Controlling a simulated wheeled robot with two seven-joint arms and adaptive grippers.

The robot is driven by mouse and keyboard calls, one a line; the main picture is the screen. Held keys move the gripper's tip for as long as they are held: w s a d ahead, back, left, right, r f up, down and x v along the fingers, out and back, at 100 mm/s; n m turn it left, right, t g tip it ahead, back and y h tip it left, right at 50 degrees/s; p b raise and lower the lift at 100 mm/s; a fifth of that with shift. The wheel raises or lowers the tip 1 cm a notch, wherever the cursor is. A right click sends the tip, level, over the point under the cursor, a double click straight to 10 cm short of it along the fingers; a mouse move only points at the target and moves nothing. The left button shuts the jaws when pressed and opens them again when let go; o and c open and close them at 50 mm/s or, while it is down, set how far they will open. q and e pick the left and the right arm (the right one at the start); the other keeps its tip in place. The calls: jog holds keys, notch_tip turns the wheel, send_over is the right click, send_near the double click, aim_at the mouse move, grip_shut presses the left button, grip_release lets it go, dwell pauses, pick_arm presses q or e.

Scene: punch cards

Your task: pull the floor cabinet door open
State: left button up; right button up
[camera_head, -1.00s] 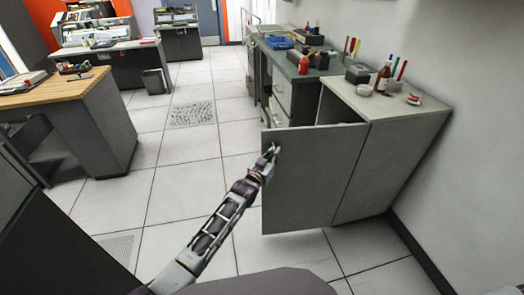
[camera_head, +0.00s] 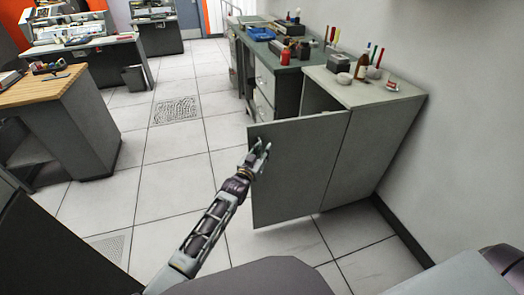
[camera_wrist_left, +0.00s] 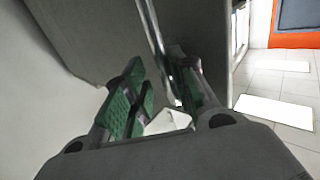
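The grey floor cabinet (camera_head: 373,150) stands against the right wall. Its door (camera_head: 297,172) is hinged on the right and stands well open, with a dark gap into the cabinet above it. My left gripper (camera_head: 262,147) is at the door's outer face, near the free edge and upper part. The exact contact is partly hidden by the pads. My right gripper is out of view.
Bowls, a bottle and coloured tools stand on the cabinet top (camera_head: 350,92). A dark green workbench (camera_head: 284,57) with drawers stands behind. A wood-topped table (camera_head: 40,92) is at the left. The tiled floor (camera_head: 165,195) left of the door is clear.

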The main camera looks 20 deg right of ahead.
pick_arm(q)
jog(key=shift+w+a+r, duration=0.2)
jog(key=shift+r, duration=0.45)
jog(key=shift+v, duration=1.3)
jog(key=shift+s+a+f, duration=0.25)
jog(key=shift+s+a, duration=0.25)
jog(key=shift+s, duration=0.1)
jog(key=shift+s+a+f, duration=0.2)
jog(key=shift+s+a, duration=0.3)
jog(key=shift+s, duration=0.1)
jog(key=v, duration=0.6)
jog(key=shift+s+f, duration=0.2)
jog(key=shift+s, duration=0.05)
jog(key=shift+f, duration=0.1)
